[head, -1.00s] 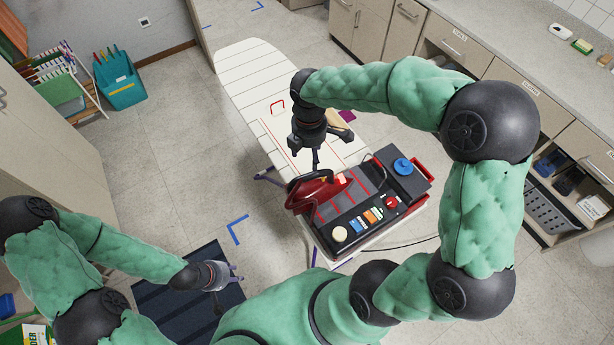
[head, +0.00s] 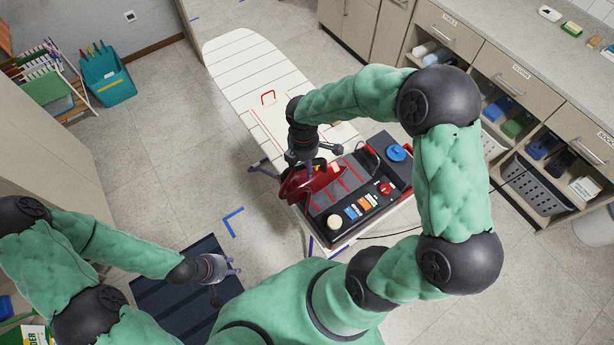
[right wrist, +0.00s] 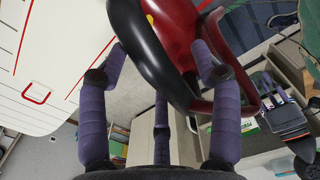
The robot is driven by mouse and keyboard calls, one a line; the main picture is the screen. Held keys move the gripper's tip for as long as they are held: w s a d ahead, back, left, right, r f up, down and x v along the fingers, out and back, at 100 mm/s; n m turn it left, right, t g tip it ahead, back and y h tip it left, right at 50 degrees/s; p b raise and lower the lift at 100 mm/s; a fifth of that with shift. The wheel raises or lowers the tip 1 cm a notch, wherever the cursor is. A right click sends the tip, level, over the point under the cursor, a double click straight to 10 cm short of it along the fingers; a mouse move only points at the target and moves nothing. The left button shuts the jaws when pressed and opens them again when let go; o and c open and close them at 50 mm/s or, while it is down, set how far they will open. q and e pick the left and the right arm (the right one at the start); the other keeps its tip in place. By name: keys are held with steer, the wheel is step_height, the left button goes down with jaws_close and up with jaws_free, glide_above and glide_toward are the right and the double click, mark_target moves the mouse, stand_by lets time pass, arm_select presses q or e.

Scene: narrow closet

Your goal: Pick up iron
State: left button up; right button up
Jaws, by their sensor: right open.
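The red iron (head: 316,184) with a dark handle sits at the left side of a black control station on the near end of the white ironing board (head: 238,70). My right gripper (head: 308,170) is directly above the iron and partly covers it. In the right wrist view, the iron's black and red body (right wrist: 181,40) lies between the open purple fingers of my right gripper (right wrist: 165,65). Whether the fingers touch it I cannot tell. My left gripper (head: 230,268) is empty, with its fingers apart, above a dark mat.
The station (head: 402,174) carries a blue knob, a red knob and coloured buttons. A dark mat (head: 170,300) lies on the floor at the left. Drawers and open shelves (head: 480,75) line the right side. A teal bin (head: 108,80) stands at upper left.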

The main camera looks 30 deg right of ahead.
jaws_close()
steer(key=shift+r, duration=0.1)
